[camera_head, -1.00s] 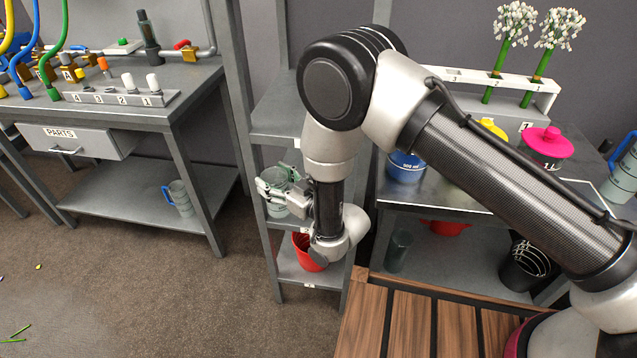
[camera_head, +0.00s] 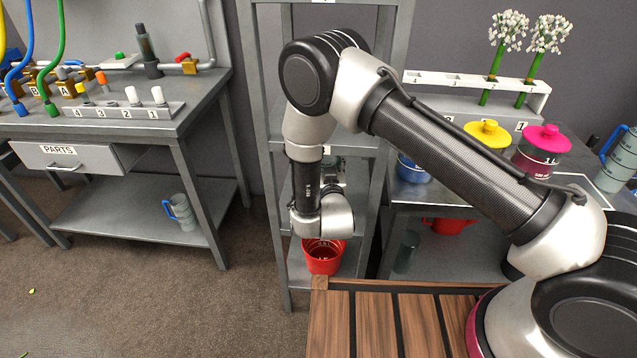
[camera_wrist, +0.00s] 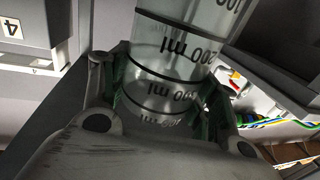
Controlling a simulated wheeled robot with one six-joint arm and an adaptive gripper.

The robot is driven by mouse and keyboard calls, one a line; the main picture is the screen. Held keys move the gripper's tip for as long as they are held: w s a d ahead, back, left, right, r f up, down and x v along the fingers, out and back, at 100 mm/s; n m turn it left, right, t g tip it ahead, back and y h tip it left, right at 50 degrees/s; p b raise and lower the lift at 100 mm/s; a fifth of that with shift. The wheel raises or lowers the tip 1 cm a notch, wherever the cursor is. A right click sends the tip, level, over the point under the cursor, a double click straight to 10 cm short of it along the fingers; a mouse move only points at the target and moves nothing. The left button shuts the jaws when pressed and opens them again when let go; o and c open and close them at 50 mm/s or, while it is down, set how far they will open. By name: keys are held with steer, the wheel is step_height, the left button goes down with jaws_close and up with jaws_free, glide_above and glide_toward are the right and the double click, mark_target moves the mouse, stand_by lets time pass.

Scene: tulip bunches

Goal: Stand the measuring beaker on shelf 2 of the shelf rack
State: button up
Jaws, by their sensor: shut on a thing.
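The measuring beaker (camera_wrist: 170,65) is clear with black ml marks, and fills the upper middle of the wrist view between my fingers. My gripper (camera_wrist: 160,95) is shut on it. In the head view my gripper (camera_head: 330,182) is at the grey shelf rack (camera_head: 262,110), around its middle level, mostly hidden behind my own wrist. Only a small greenish patch of the beaker (camera_head: 333,163) shows there. I cannot tell whether its base touches a shelf. The rack's shelf numbers are too small to read in the head view.
A red bucket (camera_head: 323,258) stands on a low shelf of the rack, below my wrist. A side table (camera_head: 405,205) with a blue container and lidded yellow and pink jars stands to the right. A workbench (camera_head: 150,130) stands to the left. A slatted wooden surface (camera_head: 385,325) is in front.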

steer(key=shift+f, duration=3.25)
steer(key=o, duration=1.6)
steer(key=shift+o, duration=0.2)
steer(key=shift+s, duration=0.25)
steer(key=s+d, duration=0.2)
steer(key=s, duration=0.9)
steer(key=shift+s, duration=0.2)
